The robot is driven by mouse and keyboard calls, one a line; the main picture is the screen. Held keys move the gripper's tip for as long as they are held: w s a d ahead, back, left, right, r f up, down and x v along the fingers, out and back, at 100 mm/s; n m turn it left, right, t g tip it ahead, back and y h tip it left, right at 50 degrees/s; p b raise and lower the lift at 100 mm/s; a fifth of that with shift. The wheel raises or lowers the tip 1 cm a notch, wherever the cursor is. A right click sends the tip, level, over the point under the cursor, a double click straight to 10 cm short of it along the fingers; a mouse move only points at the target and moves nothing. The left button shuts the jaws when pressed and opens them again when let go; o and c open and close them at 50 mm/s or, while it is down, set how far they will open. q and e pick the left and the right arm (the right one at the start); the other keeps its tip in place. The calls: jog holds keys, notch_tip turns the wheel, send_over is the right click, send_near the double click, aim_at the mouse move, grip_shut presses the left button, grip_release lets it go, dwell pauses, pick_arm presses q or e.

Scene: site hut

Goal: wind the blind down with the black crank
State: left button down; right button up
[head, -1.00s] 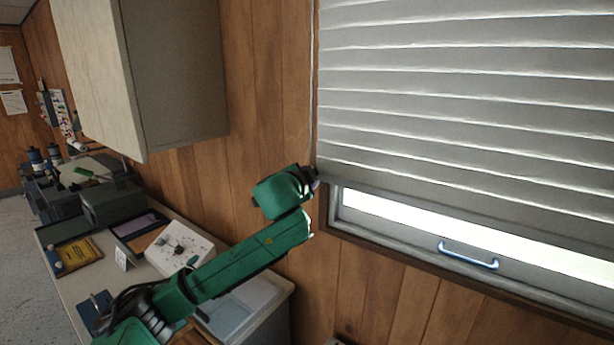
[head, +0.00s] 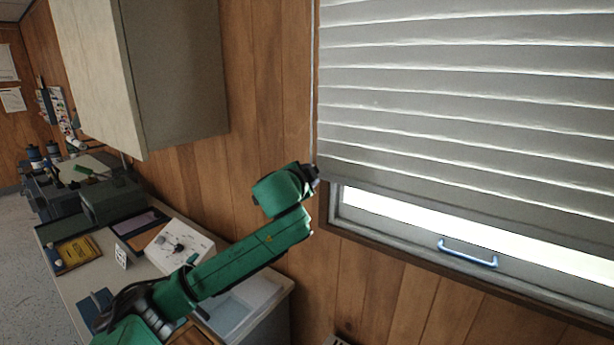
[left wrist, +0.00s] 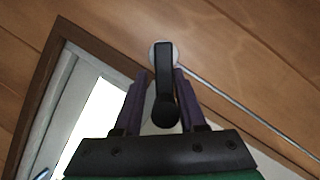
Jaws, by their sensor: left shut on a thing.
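The pale pleated blind (head: 460,110) covers most of the window in the head view, with its bottom edge above a bright strip of uncovered glass. The black crank (left wrist: 165,85) shows in the left wrist view, standing out from a round pale mount (left wrist: 158,50) on the wood wall. My left gripper (head: 316,173) is at the window's left edge in the head view. In the left wrist view its purple fingers (left wrist: 162,75) lie on both sides of the crank and are shut on it. In the head view the crank is hidden by the gripper. My right gripper is out of view.
A wall cabinet (head: 185,75) hangs at the upper left. A cluttered desk (head: 135,262) stands below it, left of my arm. The window frame has a blue handle (head: 468,255) low down. A thin cord (left wrist: 245,110) runs along the wall.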

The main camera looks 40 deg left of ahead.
pick_arm(q)
jog(key=shift+w+d+f, duration=0.1)
jog(key=shift+d+f, duration=0.2)
jog(key=shift+d, duration=0.05)
jog(key=c, duration=0.7)
grip_release()
jog(key=shift+o, duration=0.2)
jog(key=shift+d+r, duration=0.1)
jog(key=shift+r, duration=0.15)
jog(key=shift+s+d+b, duration=0.2)
jog(key=shift+s+b, duration=0.1)
jog(key=shift+s, duration=0.1)
jog(key=b+v, duration=0.4)
jog(key=v, duration=0.9)
jog(key=shift+s+b, duration=0.3)
jog(key=shift+b, duration=0.1)
